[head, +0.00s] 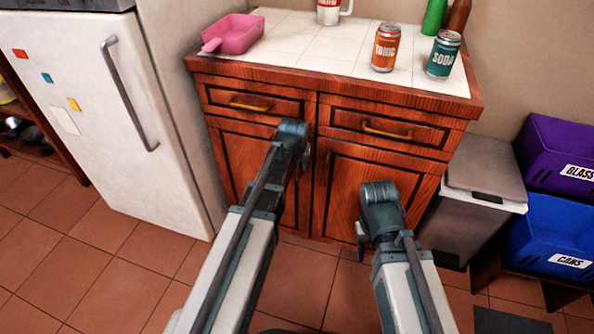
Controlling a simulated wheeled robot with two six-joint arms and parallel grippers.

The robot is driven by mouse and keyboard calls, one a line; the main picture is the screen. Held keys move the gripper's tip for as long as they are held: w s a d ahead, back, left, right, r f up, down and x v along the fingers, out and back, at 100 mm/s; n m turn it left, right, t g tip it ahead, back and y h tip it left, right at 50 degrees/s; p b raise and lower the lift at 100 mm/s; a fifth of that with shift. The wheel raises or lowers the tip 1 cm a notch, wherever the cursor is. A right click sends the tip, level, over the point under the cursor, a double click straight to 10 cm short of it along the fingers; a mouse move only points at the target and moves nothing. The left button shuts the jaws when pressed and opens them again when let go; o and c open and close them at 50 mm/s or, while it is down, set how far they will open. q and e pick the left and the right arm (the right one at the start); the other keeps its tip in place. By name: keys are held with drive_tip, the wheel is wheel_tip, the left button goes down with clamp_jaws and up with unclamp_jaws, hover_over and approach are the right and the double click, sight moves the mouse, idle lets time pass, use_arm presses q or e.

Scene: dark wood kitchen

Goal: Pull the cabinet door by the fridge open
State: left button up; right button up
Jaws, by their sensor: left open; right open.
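The dark red-brown wood cabinet (392,88) stands right of the white fridge (85,75). Its left door (235,160) and right door (345,195) look shut below two drawers. A vertical handle (327,166) shows dimly near the middle gap; my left arm hides part of the left door's inner edge. My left gripper (303,160) is at the end of my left arm, in front of that edge; it is open, its fingers mostly hidden. My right gripper (361,234) is open, low before the right door, mostly hidden by my arm. I see nothing held.
The left drawer (222,97) and right drawer (345,118) have brass handles. A pink pan (232,34), an orange can (385,48) and a teal can (443,55) stand on top. A grey bin (470,215) stands at the right. Tiled floor is clear at left.

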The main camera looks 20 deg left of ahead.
use_arm(q)
clamp_jaws()
idle(1.4)
